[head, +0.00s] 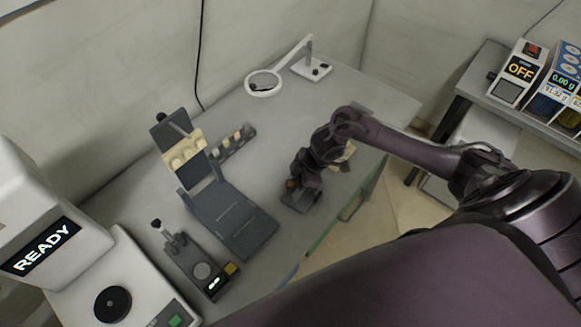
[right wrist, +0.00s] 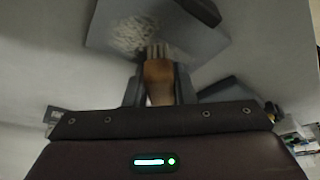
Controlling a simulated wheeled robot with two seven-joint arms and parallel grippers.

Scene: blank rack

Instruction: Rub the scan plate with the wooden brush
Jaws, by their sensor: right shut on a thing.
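My right gripper (right wrist: 158,88) is shut on the wooden brush (right wrist: 158,72), whose pale bristles (right wrist: 157,50) point away from the jaws. The grey scan plate (right wrist: 190,42) lies just ahead in the right wrist view, with a speckled whitish patch (right wrist: 132,35) on it. The bristles overlap the plate's near part, beside the patch; I cannot tell whether they touch it. My left gripper is not in view.
A white READY machine (head: 120,265) is at far left, a ring magnifier (head: 263,84) at the back. Table (head: 375,95) is clear at back right.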

